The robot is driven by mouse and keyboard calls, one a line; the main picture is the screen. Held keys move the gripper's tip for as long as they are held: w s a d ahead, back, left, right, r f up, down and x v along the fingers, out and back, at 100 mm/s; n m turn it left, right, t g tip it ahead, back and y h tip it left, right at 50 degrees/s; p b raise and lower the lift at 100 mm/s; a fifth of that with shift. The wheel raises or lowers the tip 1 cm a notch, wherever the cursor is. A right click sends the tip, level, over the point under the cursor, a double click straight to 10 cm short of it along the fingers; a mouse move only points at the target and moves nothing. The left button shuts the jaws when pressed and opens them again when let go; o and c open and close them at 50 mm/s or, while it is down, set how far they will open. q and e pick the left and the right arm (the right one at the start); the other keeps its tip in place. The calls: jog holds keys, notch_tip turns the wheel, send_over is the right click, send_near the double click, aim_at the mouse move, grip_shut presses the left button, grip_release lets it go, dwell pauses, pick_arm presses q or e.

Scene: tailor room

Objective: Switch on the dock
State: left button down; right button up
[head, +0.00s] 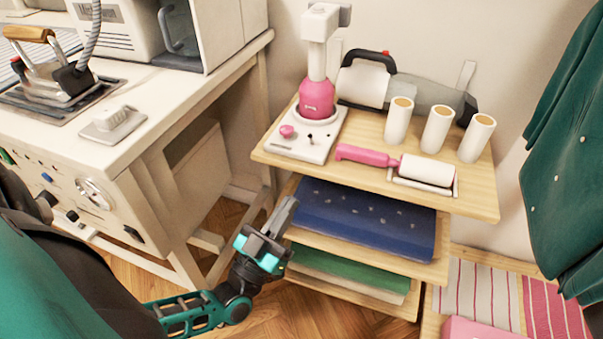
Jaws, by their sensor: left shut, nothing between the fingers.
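The dock appears to be the white base (298,152) on the left of the wooden shelf top. A pink and white upright device (317,95) stands on it. Its front has a pink knob (287,131) and a small dark switch (310,138); I cannot tell the switch's position. My left gripper (285,208) is shut and empty. In the picture it is below the dock, in front of the left edge of the lower shelves, apart from the dock. My right gripper is not in view.
On the shelf top (375,186) are a lint roller (428,170), several white rolls (437,129) and a grey handheld device (425,95). Folded cloth (365,219) lies on lower shelves. An ironing table (130,150) stands left. Green garments (565,170) hang right.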

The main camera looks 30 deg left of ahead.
pick_arm(q)
jog(key=a+y, duration=0.1)
jog(key=a+n+y, duration=0.1)
jog(key=a+t+y+b, duration=0.1)
jog(key=shift+s+f+n, duration=0.3)
jog(key=shift+s, duration=0.05)
